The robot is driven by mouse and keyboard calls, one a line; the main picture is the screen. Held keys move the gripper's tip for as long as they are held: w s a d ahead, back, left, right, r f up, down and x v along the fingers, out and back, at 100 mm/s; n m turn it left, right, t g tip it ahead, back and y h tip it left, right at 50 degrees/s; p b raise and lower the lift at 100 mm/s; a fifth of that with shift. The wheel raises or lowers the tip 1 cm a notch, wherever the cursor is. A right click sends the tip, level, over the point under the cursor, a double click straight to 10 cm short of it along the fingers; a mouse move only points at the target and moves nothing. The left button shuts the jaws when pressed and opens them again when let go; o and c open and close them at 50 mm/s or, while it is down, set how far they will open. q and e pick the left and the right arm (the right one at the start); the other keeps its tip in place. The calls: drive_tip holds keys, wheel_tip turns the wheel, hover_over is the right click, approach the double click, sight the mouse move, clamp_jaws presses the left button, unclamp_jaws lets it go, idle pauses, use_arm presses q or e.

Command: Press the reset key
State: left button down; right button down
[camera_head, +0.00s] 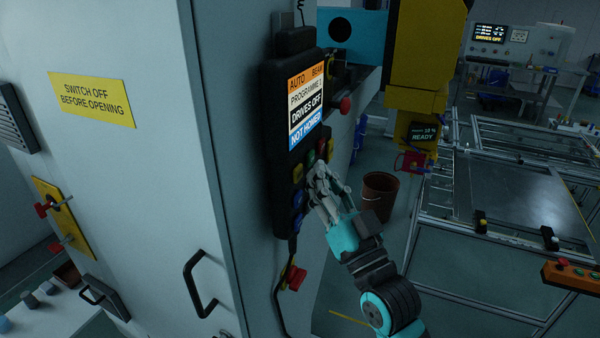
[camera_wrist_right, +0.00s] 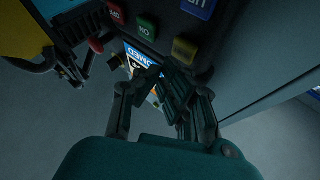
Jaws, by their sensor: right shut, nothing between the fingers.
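The black pendant (camera_head: 272,150) hangs on the cabinet's edge, its lit screen (camera_head: 306,105) reading "DRIVES OFF" and "NOT HOMED". Below the screen are coloured keys: yellow (camera_head: 298,173), green (camera_head: 310,157) and blue (camera_head: 297,200). In the right wrist view a red key (camera_wrist_right: 115,12), a green key, a yellow key (camera_wrist_right: 184,50) and a blue key (camera_wrist_right: 199,7) show; I cannot read which is reset. My right gripper (camera_head: 318,172) is shut and empty, fingers close in front of the keys, hiding some. Contact cannot be told. My left gripper is out of view.
A red stop button (camera_head: 345,105) juts out beside the screen, and another red knob (camera_head: 296,277) sits below the pendant. A black door handle (camera_head: 196,283) sticks out at left. A yellow machine column (camera_head: 420,50) and brown bucket (camera_head: 379,192) stand behind.

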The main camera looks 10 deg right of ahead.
drive_tip(key=shift+d, duration=0.15)
drive_tip(key=shift+s+d, duration=0.7)
drive_tip(key=shift+d, duration=0.3)
drive_tip(key=shift+s+d, duration=0.7)
drive_tip(key=shift+d, duration=0.25)
